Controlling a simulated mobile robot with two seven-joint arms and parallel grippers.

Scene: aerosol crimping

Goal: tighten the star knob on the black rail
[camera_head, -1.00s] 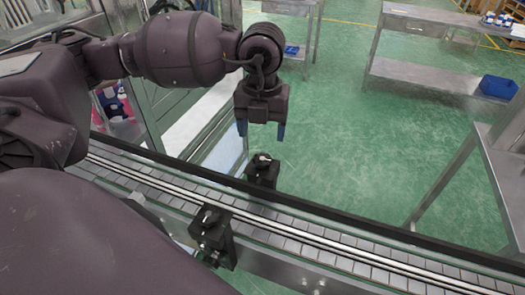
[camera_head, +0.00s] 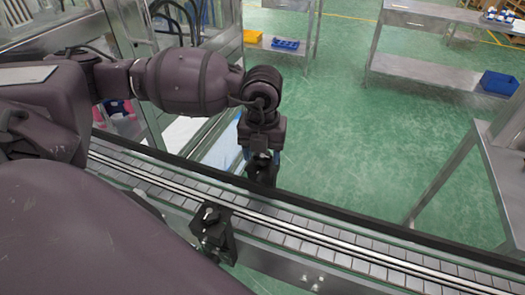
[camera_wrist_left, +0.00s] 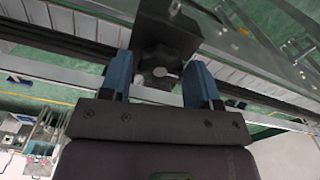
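The black rail (camera_head: 345,219) runs along the far side of the conveyor. A black bracket (camera_head: 262,174) stands on it, partly hidden by my left gripper. In the left wrist view, the dark star knob (camera_wrist_left: 160,58) sits on the bracket, with a silver pin or bolt end beside it. My left gripper (camera_head: 263,154) is over this bracket, pointing down. In the wrist view its two blue fingers (camera_wrist_left: 160,72) stand apart on either side of the knob, with visible gaps on both sides. My right gripper is in neither view.
A second black bracket (camera_head: 213,232) with a silver-topped knob stands on the near side of the conveyor (camera_head: 320,243). Steel tables (camera_head: 440,75) stand on the green floor behind; one carries a blue bin (camera_head: 499,83) on its lower shelf. A glazed frame stands at the left.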

